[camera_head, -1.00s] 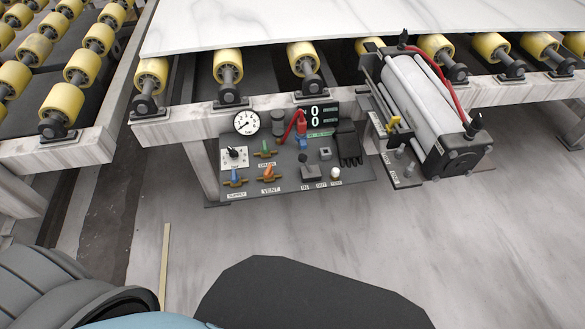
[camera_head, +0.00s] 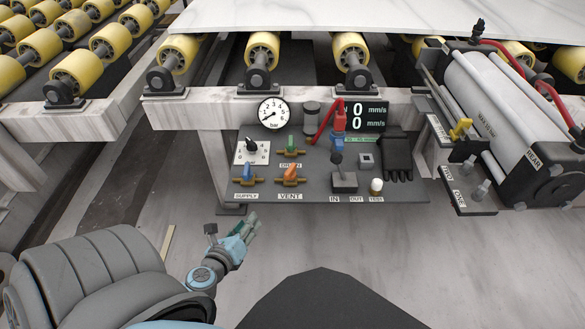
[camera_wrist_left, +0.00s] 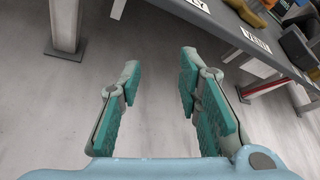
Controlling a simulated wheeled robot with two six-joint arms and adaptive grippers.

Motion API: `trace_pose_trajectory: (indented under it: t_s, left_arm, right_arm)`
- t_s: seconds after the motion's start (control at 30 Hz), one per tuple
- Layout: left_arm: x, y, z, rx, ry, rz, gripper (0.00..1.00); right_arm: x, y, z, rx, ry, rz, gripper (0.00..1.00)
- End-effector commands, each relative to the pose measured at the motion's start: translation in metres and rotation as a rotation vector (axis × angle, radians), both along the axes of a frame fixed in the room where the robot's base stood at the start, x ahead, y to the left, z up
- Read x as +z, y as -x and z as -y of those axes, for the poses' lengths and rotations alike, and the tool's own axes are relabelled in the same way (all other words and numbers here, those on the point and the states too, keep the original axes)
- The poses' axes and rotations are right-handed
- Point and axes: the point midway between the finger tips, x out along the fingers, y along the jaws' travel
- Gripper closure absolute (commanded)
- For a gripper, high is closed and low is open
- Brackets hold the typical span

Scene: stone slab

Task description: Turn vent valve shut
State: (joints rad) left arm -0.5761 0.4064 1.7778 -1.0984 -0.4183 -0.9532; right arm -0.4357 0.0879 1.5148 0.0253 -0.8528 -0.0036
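The vent valve has an orange handle (camera_head: 291,173) on a brass body, above the VENT label (camera_head: 290,196) on the dark control panel. The handle looks tilted or upright, not clearly along the body. My left gripper (camera_head: 250,224) is below and left of the valve, apart from the panel. In the left wrist view my left gripper (camera_wrist_left: 155,95) is open, with nothing between its teal pads. My right gripper is not in view.
A blue SUPPLY handle (camera_head: 248,172) sits left of the vent valve, and a green DRAIN handle (camera_head: 291,143) above it. A black lever (camera_head: 338,160) stands to the right. A pressure gauge (camera_head: 273,114) and cylinder (camera_head: 500,105) are nearby. Open floor lies below the panel.

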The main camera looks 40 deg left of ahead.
Motion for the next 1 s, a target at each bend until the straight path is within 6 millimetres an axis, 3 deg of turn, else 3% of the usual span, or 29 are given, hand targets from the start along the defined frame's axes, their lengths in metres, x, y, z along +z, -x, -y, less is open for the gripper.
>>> trace_pose_trajectory:
  t_s: [0.03, 0.1, 0.2, 0.3, 0.47, 0.7, 0.83, 1.0]
  left_arm:
    - [0.001, -0.013, 0.01, -0.099, -0.163, 0.054, 0.68]
    - [0.037, -0.025, 0.026, -0.199, -0.377, 0.126, 0.68]
    - [0.075, -0.03, 0.043, -0.267, -0.567, 0.199, 0.68]
    - [0.092, -0.038, 0.048, -0.285, -0.632, 0.223, 0.68]
    - [0.096, -0.07, 0.041, -0.282, -0.632, 0.227, 0.68]
    - [0.095, -0.135, 0.029, -0.281, -0.629, 0.225, 0.68]
    - [0.093, -0.159, 0.024, -0.282, -0.629, 0.222, 0.68]
    - [0.093, -0.172, 0.022, -0.283, -0.627, 0.222, 0.68]
  right_arm:
    - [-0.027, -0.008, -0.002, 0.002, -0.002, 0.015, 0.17]
    - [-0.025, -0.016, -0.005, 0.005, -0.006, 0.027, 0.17]
    - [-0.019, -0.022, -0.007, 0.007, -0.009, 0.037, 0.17]
    - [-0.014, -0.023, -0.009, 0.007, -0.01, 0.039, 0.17]
    - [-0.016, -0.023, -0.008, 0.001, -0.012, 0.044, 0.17]
    - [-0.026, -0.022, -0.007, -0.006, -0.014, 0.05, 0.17]
    - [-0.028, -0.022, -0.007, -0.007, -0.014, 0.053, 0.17]
    - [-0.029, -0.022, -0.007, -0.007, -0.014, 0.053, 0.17]
